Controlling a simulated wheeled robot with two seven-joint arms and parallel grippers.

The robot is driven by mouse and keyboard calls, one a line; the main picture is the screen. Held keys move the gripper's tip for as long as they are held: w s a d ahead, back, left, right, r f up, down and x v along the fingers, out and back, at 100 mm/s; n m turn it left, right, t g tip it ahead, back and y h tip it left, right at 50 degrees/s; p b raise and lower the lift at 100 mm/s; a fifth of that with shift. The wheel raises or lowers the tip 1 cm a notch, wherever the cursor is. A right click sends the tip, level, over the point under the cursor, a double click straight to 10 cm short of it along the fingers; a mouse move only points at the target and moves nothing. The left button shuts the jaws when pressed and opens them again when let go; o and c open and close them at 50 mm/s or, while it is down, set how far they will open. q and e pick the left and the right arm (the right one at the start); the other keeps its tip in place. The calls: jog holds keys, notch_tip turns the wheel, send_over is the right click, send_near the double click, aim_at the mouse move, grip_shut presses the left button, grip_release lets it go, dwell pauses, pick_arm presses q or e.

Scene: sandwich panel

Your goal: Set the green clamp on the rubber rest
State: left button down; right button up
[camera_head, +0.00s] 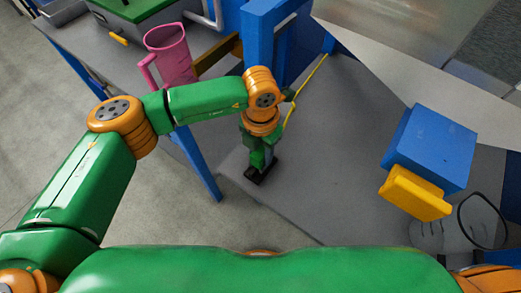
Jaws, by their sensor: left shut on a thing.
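My left gripper (258,170) points down over the grey table at the centre of the head view. It is shut on a small green piece, most likely the green clamp (256,158), which is largely hidden by the gripper and hard to tell from my green arm parts. A black block (257,177) shows right at the gripper's lower end. I cannot tell whether it is the rubber rest or the gripper's own fingers. My right gripper is not in view.
A blue frame (259,38) rises behind my left wrist. A pink jug (170,54) stands back left. The grey tabletop (335,150) between is clear.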

aim_at(260, 152)
pick_arm(q)
jog(key=shift+f+b, duration=0.3)
jog(key=shift+f, duration=0.05)
jog(key=shift+c, duration=1.8)
grip_release()
jog(key=shift+r, duration=0.1)
notch_tip(260, 152, up, 7)
jog(key=shift+b, duration=0.5)
jog(key=shift+s, duration=0.1)
